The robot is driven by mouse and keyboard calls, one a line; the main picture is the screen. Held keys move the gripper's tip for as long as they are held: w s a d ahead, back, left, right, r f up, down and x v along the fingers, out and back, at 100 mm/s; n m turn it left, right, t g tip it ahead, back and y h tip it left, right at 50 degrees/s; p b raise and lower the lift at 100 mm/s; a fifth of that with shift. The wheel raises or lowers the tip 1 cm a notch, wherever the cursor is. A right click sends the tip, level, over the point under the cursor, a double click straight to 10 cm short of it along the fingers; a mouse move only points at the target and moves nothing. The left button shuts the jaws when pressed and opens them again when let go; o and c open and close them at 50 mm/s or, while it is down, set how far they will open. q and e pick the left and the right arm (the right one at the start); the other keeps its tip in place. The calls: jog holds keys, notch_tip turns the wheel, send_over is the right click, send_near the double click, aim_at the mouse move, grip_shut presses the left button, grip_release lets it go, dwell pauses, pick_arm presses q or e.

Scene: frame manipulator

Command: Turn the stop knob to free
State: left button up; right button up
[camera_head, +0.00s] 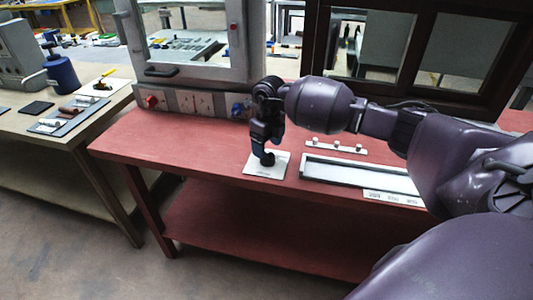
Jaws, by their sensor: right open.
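A white plate (252,168) with small dark lettering lies on the red bench. A dark knob-like piece (267,159) stands on it; I cannot read the lettering or tell how the piece is turned. My right gripper (263,148) points down right above this piece and partly hides it. The gripper is open; I cannot tell whether its fingers touch the piece. A red round knob (151,102) sits at the left of the grey panel at the back of the bench, well apart from the gripper. My left gripper is not in view.
A long white tray (340,172) and a white strip with small pegs (336,147) lie right of the plate. A grey frame (241,45) and a dark window frame (320,45) rise behind. The red bench (185,150) is clear at left.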

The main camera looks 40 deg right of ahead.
aim_at(267, 152)
jog(key=shift+f, duration=1.65)
jog(key=shift+c, duration=0.4)
jog(key=c, duration=0.8)
jog(key=shift+c, duration=0.2)
